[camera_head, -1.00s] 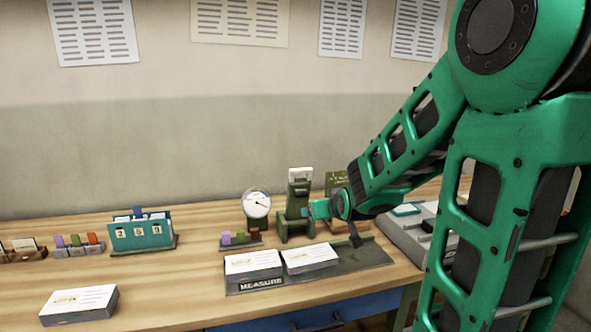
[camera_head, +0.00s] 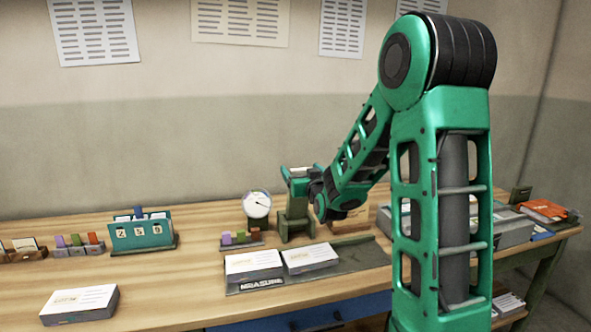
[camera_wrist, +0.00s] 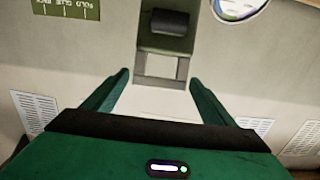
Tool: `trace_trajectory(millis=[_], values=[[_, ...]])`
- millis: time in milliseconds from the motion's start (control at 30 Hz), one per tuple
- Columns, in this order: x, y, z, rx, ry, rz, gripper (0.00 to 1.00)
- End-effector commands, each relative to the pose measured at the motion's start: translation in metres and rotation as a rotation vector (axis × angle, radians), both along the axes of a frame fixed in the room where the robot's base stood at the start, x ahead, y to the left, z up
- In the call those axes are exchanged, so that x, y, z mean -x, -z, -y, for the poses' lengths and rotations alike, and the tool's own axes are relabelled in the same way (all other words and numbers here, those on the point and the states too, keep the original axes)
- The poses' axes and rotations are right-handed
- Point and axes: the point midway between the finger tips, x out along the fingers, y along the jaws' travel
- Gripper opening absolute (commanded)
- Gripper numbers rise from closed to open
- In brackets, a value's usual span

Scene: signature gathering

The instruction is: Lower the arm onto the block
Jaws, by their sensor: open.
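My gripper (camera_head: 290,176) is at the top of a green upright stand (camera_head: 295,225) on the bench. In the wrist view my gripper (camera_wrist: 158,82) is open and empty, its two green fingers spread apart. The stand's column (camera_wrist: 165,44), with a black cylindrical part on it, shows between and beyond the fingertips. I cannot tell whether they touch it. Two white paper blocks (camera_head: 254,262) (camera_head: 310,257) lie on the dark tray marked MEASURE (camera_head: 362,257), in front of the stand. A third paper block (camera_head: 80,304) lies at the front left. Which block is meant is unclear.
A round dial (camera_head: 257,205) stands just left of the stand; it also shows in the wrist view (camera_wrist: 240,8). A small holder (camera_head: 241,240) with coloured pieces is below it. A teal number counter (camera_head: 142,232) stands farther left. Bare bench (camera_head: 175,275) lies between counter and tray.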

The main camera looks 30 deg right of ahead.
Motion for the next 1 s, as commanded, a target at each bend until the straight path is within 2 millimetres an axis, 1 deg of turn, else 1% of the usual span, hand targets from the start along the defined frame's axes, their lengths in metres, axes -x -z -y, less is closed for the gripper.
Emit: trace_trajectory(millis=[33,100,200,300,433,667,700,767,800,867,900,933,1000], values=[[-0.009,0.0,0.003,-0.001,0.0,0.0,0.78],[-0.019,0.0,0.006,-0.002,0.0,0.002,0.78],[-0.03,0.0,0.009,-0.001,0.0,-0.001,0.78],[-0.038,0.0,0.011,-0.001,0.0,0.0,0.78],[-0.042,0.0,0.013,-0.001,0.0,0.0,0.78],[-0.043,0.0,0.013,0.0,0.001,0.0,0.78],[-0.043,0.0,0.013,0.0,0.001,-0.001,0.76],[-0.043,0.0,0.013,0.0,0.001,-0.001,0.61],[-0.043,0.0,0.013,-0.001,0.0,-0.001,0.52],[-0.043,0.0,0.013,-0.001,0.0,0.0,0.38],[-0.043,0.0,0.013,-0.001,0.0,0.0,0.28],[-0.043,0.0,0.013,-0.001,0.0,0.0,0.21],[-0.043,0.0,0.013,-0.001,0.0,0.0,0.19]])
